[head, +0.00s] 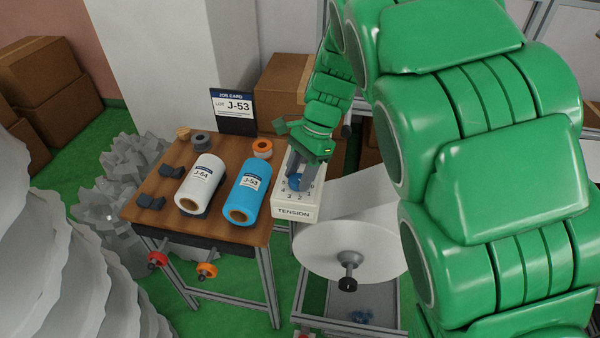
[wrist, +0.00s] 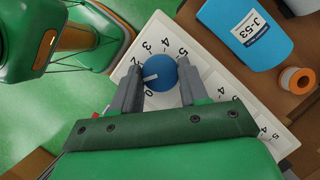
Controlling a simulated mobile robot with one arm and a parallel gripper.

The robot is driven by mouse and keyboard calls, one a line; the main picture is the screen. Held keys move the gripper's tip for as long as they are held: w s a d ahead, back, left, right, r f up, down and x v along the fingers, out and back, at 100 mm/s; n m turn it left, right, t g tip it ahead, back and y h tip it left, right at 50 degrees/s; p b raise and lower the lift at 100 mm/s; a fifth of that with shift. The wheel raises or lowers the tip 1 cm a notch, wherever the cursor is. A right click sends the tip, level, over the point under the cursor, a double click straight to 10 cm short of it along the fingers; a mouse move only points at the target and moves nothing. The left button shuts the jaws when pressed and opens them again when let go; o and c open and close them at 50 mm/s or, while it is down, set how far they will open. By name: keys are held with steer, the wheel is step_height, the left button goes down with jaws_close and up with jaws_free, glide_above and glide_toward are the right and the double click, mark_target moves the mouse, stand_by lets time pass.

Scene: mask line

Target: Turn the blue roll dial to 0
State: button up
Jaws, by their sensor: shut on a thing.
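The blue roll dial (head: 295,183) is at the near end of a white panel (head: 296,212) marked TENSION. In the wrist view the dial (wrist: 158,70) is a round blue knob with a white pointer mark, which points left and slightly down, toward the left finger. Printed numerals 5, 4, 3, 2 and 0 show around it; the spot between 2 and 0 is covered by the left finger. My gripper (wrist: 157,78) is shut on the dial, one finger on each side. In the head view my gripper (head: 301,178) comes down from above and partly hides the dial.
A blue roll (head: 248,190) labelled J-53 and a white roll (head: 201,185) labelled J-64 lie on the wooden table (head: 150,208) left of the panel. A job card (head: 233,108) reads LOT J-53. A large white roll (head: 345,240) stands right of the panel.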

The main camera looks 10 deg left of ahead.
steer(key=n+h, duration=0.1)
steer(key=n, duration=0.3)
steer(key=shift+w+a+g, duration=0.1)
steer(key=shift+a+g, duration=0.05)
steer(key=shift+g, duration=0.25)
steer(key=shift+a+n+h, duration=0.1)
steer(key=shift+n+h, duration=0.8)
steer(key=shift+n, duration=1.2)
steer(key=o, duration=1)
steer(key=shift+o, duration=0.2)
steer(key=v, duration=0.7)
steer(key=shift+w+r, duration=0.2)
steer(key=shift+r, duration=0.15)
